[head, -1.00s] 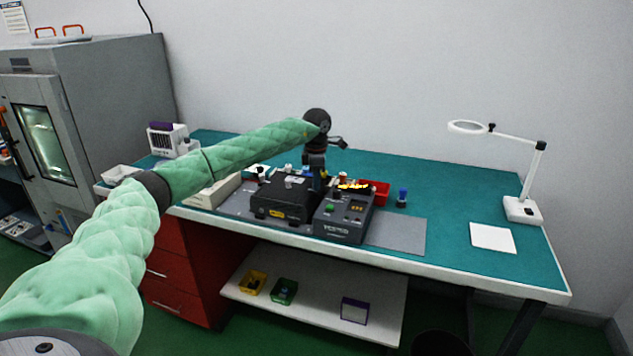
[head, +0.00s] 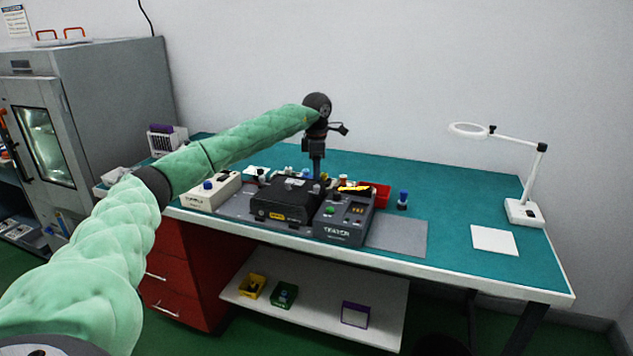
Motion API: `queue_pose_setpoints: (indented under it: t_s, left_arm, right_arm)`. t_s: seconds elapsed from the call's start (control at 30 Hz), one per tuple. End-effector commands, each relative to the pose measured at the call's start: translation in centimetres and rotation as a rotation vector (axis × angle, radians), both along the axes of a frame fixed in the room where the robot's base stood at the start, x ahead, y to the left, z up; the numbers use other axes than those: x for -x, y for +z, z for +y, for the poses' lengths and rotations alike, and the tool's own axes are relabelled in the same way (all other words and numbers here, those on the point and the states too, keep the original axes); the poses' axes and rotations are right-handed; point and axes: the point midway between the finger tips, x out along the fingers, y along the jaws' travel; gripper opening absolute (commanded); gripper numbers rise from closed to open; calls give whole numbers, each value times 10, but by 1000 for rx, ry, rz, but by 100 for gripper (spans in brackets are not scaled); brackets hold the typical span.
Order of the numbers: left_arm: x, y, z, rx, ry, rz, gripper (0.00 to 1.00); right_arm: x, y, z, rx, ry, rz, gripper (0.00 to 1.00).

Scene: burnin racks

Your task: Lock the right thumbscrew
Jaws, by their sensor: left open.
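A black boxy fixture (head: 281,204) with a yellow label sits on the grey mat, left of the grey tester (head: 343,219). Small silver knobs show on its top, one near its right side (head: 316,189); they are too small to tell which is the right thumbscrew or whether it is locked. My left arm comes in from the left, and my left gripper (head: 316,176) points down above the back right of the fixture. It is open, and its fingertips are small and partly hidden among the parts there. I cannot tell whether it touches a knob. My right gripper is not in view.
A cream box (head: 211,191) with a blue knob is at the left. A magnifier lamp (head: 523,212) and white sheet (head: 494,240) lie far right. The grey mat's right part (head: 397,237) is clear.

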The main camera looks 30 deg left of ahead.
Motion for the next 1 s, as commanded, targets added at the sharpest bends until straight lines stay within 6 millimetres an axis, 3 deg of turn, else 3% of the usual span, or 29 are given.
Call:
queue_pose_setpoints:
  t_s: [0.1,0.3,1.0]
  left_arm:
    - [-1,15,0,0,0,-2,41]
    - [0,28,0,-1,0,-1,41]
    - [-6,29,-2,13,40,-32,41]
  right_arm:
    - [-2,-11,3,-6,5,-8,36]
    - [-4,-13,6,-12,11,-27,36]
    - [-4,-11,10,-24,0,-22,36]
